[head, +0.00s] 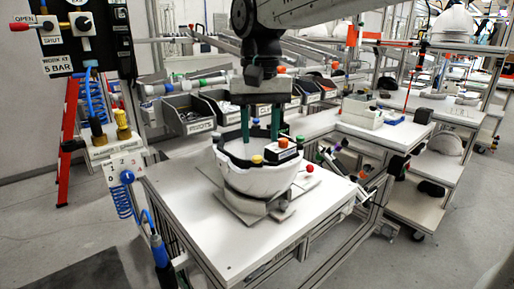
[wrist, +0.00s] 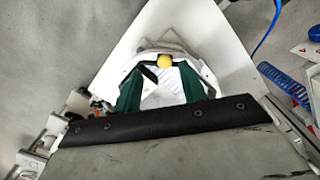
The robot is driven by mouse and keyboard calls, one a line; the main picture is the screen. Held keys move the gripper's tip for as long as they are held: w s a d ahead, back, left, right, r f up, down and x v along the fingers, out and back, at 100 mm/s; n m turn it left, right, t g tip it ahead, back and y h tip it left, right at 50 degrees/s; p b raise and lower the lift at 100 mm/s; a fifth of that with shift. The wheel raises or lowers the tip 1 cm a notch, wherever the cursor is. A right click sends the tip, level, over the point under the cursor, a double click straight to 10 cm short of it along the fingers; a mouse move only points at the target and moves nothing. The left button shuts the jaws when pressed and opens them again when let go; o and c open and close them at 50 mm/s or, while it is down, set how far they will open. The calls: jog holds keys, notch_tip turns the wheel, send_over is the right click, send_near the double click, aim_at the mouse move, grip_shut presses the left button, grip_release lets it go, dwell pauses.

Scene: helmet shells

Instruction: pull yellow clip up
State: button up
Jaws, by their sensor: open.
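A white helmet shell (head: 258,180) sits open side up on a grey fixture on the white table in the head view. A small yellow knob, which I take as the yellow clip (head: 256,158), shows at its near rim. In the wrist view the yellow clip (wrist: 165,60) is at the shell's far edge, between and just beyond the green fingertips. My gripper (head: 260,139) points down over the shell, its two green fingers apart and nothing between them. The wrist view also shows my open gripper (wrist: 163,80). Whether the fingertips touch the shell cannot be told.
An orange-and-black block (head: 283,148) is on the shell's right rim, and a red knob (head: 309,168) stands to its right. Grey bins (head: 188,115) stand behind. A post with gauge and blue coiled hose (head: 122,200) is at left. The table's front is clear.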

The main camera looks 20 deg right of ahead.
aim_at(257, 157)
jog(key=r+m, duration=0.1)
jog(key=w+r+m, duration=0.1)
jog(key=shift+a+r, duration=0.15)
jog(key=shift+r, duration=0.2)
notch_tip(257, 157, down, 8)
jog(key=shift+r, duration=0.25)
